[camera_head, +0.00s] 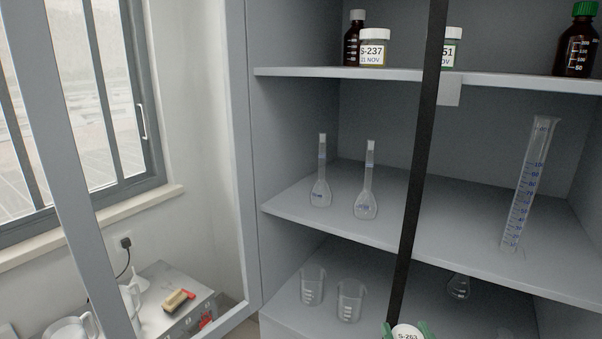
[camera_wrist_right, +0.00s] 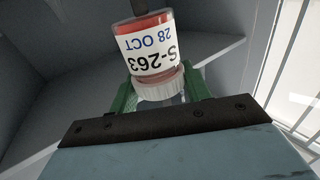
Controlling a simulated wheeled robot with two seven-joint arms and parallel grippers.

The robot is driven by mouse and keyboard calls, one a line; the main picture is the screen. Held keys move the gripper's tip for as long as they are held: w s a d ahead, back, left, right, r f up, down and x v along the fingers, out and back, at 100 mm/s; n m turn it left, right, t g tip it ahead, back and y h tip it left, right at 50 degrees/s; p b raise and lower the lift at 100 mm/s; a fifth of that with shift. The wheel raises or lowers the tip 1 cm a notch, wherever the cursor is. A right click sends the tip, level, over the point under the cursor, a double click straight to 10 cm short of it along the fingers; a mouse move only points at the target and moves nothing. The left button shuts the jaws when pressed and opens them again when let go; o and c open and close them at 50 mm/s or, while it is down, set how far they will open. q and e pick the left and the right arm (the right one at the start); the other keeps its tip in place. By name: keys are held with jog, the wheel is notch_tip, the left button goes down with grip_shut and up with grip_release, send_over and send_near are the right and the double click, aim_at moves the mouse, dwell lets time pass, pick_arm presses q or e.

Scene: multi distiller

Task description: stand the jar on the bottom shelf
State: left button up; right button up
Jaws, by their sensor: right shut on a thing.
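The jar (camera_wrist_right: 150,45) has a white lid, red contents and a label reading S-263, 28 OCT. My right gripper (camera_wrist_right: 158,95) is shut on it, with green fingers on both sides near the lid. In the head view only the jar's lid (camera_head: 407,332) and the green fingertips of the right gripper (camera_head: 409,330) show at the bottom edge; the rest is cut off. The bottom shelf (camera_head: 283,313) is the lowest one in view. The jar is in front of it; I cannot tell the gap. My left gripper is not in view.
Two beakers, one of them here (camera_head: 350,301), stand on the bottom shelf's left side, and a flask (camera_head: 458,287) stands farther right. The middle shelf (camera_head: 445,225) above holds two volumetric flasks and a tall cylinder (camera_head: 530,185). A dark upright bar (camera_head: 418,150) crosses the view.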

jog(key=d, duration=0.2)
jog(key=shift+s+d+f, duration=0.15)
jog(key=shift+s+d, duration=0.05)
jog(key=shift+d, duration=0.2)
dwell(0.3)
